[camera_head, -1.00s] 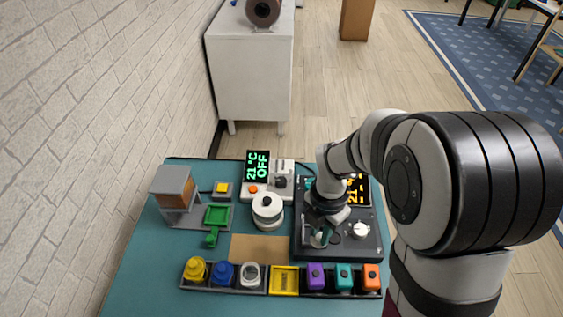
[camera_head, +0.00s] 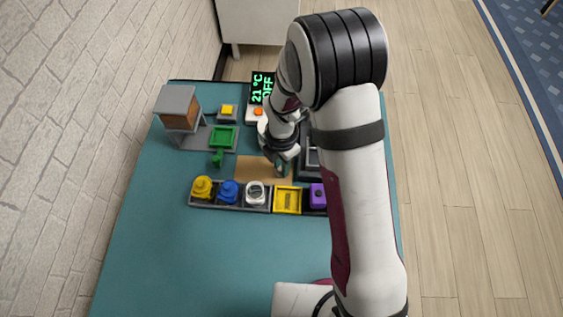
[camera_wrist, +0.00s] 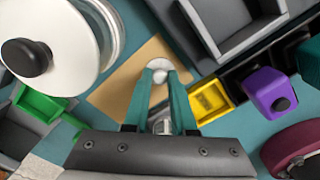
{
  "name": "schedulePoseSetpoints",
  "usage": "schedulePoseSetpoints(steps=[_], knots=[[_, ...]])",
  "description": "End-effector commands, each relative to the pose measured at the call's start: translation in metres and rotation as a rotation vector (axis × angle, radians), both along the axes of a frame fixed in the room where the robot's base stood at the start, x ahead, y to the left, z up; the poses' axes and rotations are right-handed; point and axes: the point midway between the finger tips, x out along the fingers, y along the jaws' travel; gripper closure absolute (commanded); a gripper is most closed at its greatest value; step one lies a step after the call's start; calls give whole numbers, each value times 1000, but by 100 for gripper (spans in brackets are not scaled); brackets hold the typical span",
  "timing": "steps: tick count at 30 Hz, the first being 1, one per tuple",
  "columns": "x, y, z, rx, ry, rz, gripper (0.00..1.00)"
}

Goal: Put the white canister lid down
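My gripper (camera_wrist: 160,72) has two teal fingers, closed in around a small white round piece at their tips, which looks like the white canister lid (camera_wrist: 160,64). It is over the tan cardboard mat (camera_wrist: 112,97) in the wrist view. I cannot tell whether the lid touches the mat. In the head view my gripper (camera_head: 281,167) is above the mat (camera_head: 252,170), just behind the tray. The white canister (camera_head: 255,192) sits in the tray beside the blue one (camera_head: 228,191); in the wrist view it shows only partly, between the fingers.
The tray (camera_head: 205,205) also holds a yellow canister (camera_head: 202,187), a yellow square compartment (camera_head: 287,200) and a purple block (camera_wrist: 268,90).

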Motion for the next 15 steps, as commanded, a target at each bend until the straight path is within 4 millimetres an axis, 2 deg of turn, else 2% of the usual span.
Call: schedulePoseSetpoints(steps=[1,4,12,15], knots=[[0,0,0,0,0,0,65],[0,0,0,0,0,0,48],[0,0,1,0,0,0,48],[0,0,9,1,-2,0,48]])
